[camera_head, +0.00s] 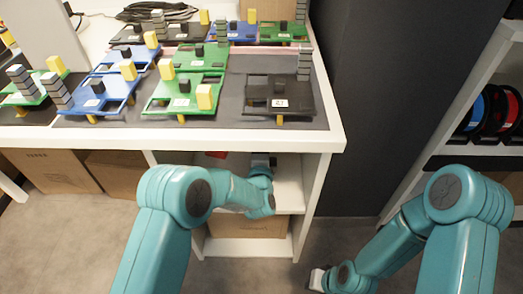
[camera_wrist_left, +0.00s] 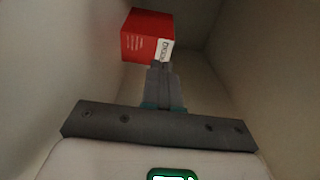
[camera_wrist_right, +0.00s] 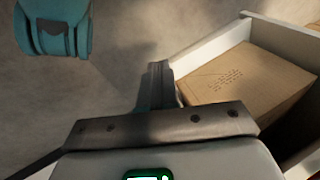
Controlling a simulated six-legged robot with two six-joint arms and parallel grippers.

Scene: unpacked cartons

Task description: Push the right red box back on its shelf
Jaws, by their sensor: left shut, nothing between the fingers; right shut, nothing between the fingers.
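A red box (camera_wrist_left: 146,36) with a white label stands inside a pale shelf compartment in the left wrist view. A small red patch (camera_head: 217,154) shows under the table edge in the head view; I cannot tell if it is the same box. My left gripper (camera_wrist_left: 160,66) is shut and empty, inside the compartment, with its tips at the box's lower label edge; I cannot tell whether they touch. In the head view its wrist (camera_head: 262,162) is partly hidden under the tabletop. My right gripper (camera_wrist_right: 157,66) is shut and empty, low over the floor; it also shows in the head view (camera_head: 316,280).
The table (camera_head: 230,141) above the shelf holds several blue, green and black trays with blocks. A cardboard carton (camera_wrist_right: 240,78) stands in the lower compartment. A rack (camera_head: 440,150) with coloured spools stands at the right. Compartment walls (camera_wrist_left: 250,60) flank my left gripper.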

